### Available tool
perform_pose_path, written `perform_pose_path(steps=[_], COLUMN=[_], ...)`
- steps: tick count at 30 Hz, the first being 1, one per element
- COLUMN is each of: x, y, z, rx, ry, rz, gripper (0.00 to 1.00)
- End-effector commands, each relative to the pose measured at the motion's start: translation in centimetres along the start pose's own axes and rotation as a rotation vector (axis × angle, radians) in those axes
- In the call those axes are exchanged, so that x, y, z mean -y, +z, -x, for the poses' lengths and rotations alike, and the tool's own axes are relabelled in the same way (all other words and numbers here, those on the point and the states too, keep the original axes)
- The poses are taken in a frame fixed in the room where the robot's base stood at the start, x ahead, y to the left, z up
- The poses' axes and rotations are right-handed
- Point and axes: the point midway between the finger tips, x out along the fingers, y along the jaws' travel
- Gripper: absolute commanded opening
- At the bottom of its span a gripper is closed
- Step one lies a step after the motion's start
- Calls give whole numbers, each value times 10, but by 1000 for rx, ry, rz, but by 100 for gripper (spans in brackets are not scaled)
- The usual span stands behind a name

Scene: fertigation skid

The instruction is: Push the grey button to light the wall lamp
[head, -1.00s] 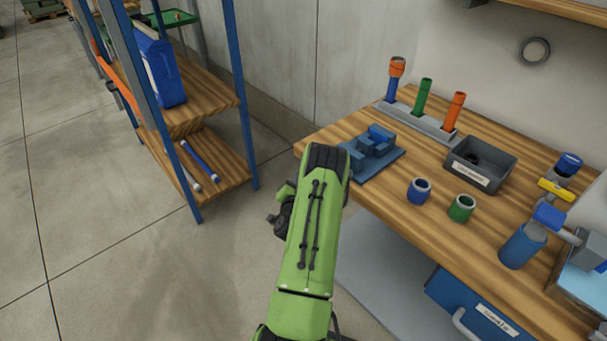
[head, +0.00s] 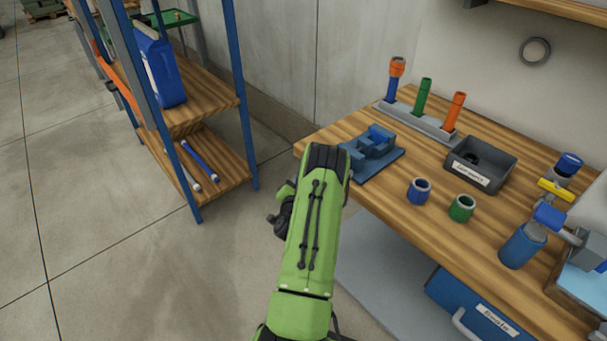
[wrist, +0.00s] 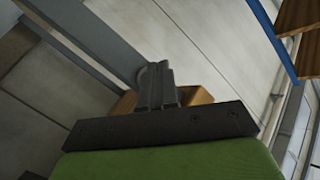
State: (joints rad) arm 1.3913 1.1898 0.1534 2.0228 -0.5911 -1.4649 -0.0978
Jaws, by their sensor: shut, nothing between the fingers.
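My gripper shows in the wrist view (wrist: 156,80), its dark fingers together and nothing seen between them. In the head view my green arm reaches up beside the workbench's left corner, and the fingers are hidden there. A round fitting with a dark grey rim (head: 536,51) is on the wall above the bench; it may be the wall lamp, and no glow shows on it. I cannot make out a grey button in either view.
The wooden workbench (head: 400,225) holds a blue vice (head: 372,150), a grey bin (head: 481,164), coloured tubes in a rack and pipe parts. A blue-posted shelf (head: 205,105) stands at left. Floor is clear between shelf and arm.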

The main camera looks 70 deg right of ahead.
Motion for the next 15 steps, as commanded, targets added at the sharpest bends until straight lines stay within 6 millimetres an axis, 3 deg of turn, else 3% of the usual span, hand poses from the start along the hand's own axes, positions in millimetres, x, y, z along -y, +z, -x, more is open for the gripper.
perform_pose_path(steps=[15], x=[-5], y=[-5], z=[-6], rx=[0], ry=[0], rz=[1], gripper=[0])
